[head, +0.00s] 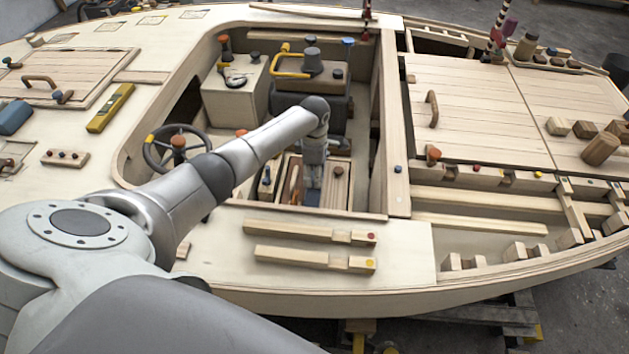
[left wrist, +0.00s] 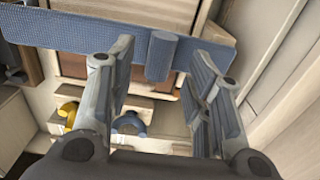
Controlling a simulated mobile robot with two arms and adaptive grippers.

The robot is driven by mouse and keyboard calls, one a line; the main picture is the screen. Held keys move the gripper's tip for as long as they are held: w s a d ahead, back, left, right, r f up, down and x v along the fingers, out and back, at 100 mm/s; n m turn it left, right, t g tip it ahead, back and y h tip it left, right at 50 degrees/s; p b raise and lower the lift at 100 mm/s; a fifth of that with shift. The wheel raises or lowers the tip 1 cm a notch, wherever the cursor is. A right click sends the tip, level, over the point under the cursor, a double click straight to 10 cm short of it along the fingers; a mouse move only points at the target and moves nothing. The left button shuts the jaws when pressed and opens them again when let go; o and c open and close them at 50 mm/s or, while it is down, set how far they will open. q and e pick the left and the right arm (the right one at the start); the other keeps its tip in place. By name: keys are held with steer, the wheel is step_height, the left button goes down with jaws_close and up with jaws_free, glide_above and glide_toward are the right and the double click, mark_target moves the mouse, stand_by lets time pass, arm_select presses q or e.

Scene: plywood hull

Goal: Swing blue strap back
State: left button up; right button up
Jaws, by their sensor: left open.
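The blue strap (left wrist: 75,34) runs across the top of the left wrist view as a flat woven band. A raised blue tab (left wrist: 160,58) stands on it near the middle. My left gripper (left wrist: 157,72) is open, with one finger on each side of the tab and visible gaps between. In the head view my left gripper (head: 313,178) points down into the cockpit, over the wooden hatch area. My right gripper is not in view.
A steering wheel (head: 178,148) stands left of my arm. A console with a yellow handle (head: 290,66) is behind it. The cockpit's right wall (head: 392,130) is close beside the gripper. In the wrist view, yellow (left wrist: 67,112) and blue (left wrist: 129,122) rounded parts lie below the strap.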

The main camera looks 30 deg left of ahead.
arm_select(q)
steer(key=shift+f, duration=1.65)
jaws_close()
